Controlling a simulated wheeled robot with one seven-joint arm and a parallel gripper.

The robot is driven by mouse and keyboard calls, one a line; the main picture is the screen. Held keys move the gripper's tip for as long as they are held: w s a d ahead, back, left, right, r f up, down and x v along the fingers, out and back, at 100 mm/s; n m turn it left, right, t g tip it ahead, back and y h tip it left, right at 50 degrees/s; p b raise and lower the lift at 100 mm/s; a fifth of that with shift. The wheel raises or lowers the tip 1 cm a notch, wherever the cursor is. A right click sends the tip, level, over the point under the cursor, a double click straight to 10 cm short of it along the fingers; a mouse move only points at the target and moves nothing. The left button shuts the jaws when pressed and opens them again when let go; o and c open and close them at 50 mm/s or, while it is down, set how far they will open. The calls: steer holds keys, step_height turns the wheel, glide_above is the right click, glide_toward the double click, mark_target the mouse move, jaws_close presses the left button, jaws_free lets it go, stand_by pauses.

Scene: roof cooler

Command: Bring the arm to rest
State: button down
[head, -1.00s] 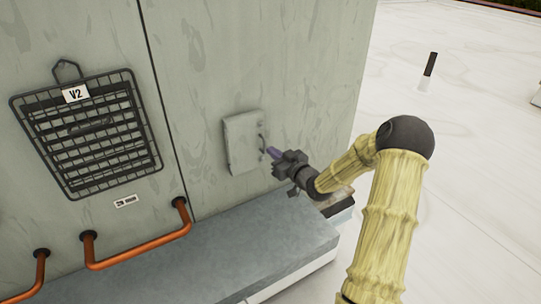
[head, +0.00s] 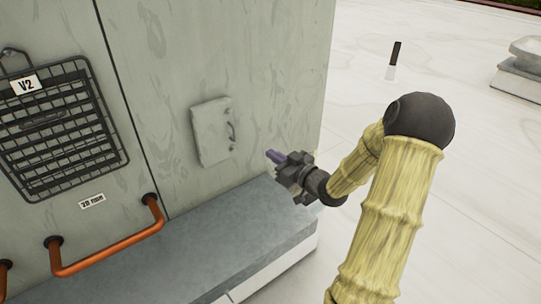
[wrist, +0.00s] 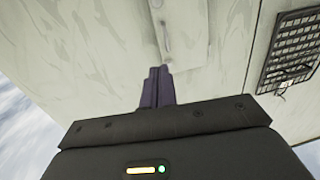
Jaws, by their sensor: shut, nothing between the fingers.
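My gripper (head: 271,155) is shut and empty, with its purple fingers together. In the head view it is held in the air to the right of a small grey hatch door (head: 213,131) with a dark handle (head: 231,132). There is a gap between the fingertips and the handle. The hatch door lies flat against the cabinet wall and looks closed. In the wrist view the shut fingers (wrist: 157,86) point toward the pale wall.
The cabinet wall (head: 165,60) carries a black wire basket (head: 62,130) labelled V2 and orange pipes (head: 105,250). A grey ledge (head: 200,250) runs below. The white roof (head: 480,180) on the right is open, with a short dark-topped post (head: 394,60) and a vent (head: 520,75).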

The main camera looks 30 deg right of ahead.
steer(key=a+f+g+h, duration=0.3)
steer(key=a+f+g, duration=0.1)
steer(key=s+a+m+g+h, duration=0.1)
steer(key=s+a+g, duration=0.4)
steer(key=s, duration=0.5)
steer(key=s+a+m+g+h, duration=0.1)
steer(key=s+a+g, duration=0.4)
steer(key=s, duration=0.6)
steer(key=shift+a+f+m+h, duration=0.45)
steer(key=shift+a+m, duration=0.2)
steer(key=shift+m, duration=0.25)
